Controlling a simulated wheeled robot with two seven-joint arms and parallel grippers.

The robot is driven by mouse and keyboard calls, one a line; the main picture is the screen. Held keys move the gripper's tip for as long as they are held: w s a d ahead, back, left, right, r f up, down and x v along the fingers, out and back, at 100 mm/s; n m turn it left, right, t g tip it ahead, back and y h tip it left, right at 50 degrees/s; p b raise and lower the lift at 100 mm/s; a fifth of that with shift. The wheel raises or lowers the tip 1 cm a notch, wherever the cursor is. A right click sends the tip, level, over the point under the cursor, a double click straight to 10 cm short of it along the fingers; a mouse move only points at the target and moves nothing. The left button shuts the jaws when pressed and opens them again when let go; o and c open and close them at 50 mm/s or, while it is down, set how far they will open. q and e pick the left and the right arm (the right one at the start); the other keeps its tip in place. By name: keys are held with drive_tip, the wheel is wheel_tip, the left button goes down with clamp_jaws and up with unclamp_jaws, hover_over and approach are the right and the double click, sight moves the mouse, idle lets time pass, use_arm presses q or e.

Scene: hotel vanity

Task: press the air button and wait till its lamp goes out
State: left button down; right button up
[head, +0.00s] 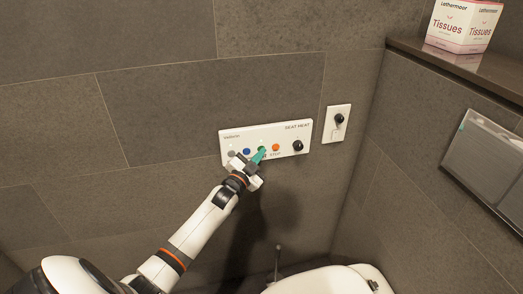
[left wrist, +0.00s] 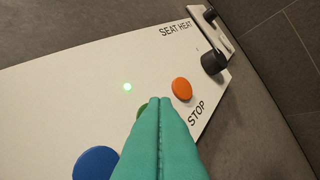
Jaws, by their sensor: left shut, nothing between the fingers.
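The white control panel (head: 288,133) is fixed to the tiled wall. In the left wrist view it carries a blue button (left wrist: 97,163), a green button (left wrist: 142,109) and an orange button (left wrist: 181,89) marked STOP. A small lamp (left wrist: 127,87) glows green above the green button. My left gripper (head: 261,152) is shut and empty, its teal fingertips (left wrist: 160,100) at the green button, covering most of it. Whether they touch or press it I cannot tell. No label reading "air" is legible. My right gripper is not in view.
A black knob (left wrist: 213,62) under SEAT HEAT sits at the panel's right end. A small plate (head: 337,124) with another black knob is to its right. A toilet (head: 335,281) is below, and a tissue box (head: 462,25) stands on the shelf (head: 440,62).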

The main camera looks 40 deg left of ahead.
use_arm(q)
drive_tip(key=shift+s+d+p, duration=0.4)
drive_tip(key=shift+p, duration=0.15)
drive_tip(key=shift+s+d, duration=0.15)
drive_tip(key=shift+d, duration=0.05)
drive_tip(key=s+d+p, duration=0.3)
drive_tip(key=shift+s+d, duration=0.15)
drive_tip(key=shift+d, duration=0.25)
idle(0.9)
